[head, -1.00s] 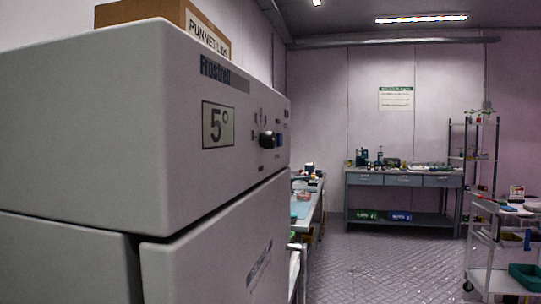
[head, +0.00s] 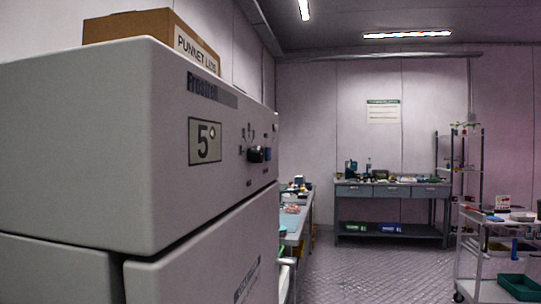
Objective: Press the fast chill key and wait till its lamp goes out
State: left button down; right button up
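A large grey-white chiller (head: 90,140) fills the left of the head view, close to me and seen at a slant. Its display (head: 205,141) reads 5°. At this angle I cannot read which key is fast chill, and I cannot make out a lit lamp. Neither of my grippers is in view.
A box marked PUNNET LIDS (head: 140,26) sits on top of the chiller. A side bench (head: 298,228) runs behind it. A grey workbench (head: 390,190) stands at the far wall and a white cart (head: 490,240) at the right. The floor (head: 365,272) between is clear.

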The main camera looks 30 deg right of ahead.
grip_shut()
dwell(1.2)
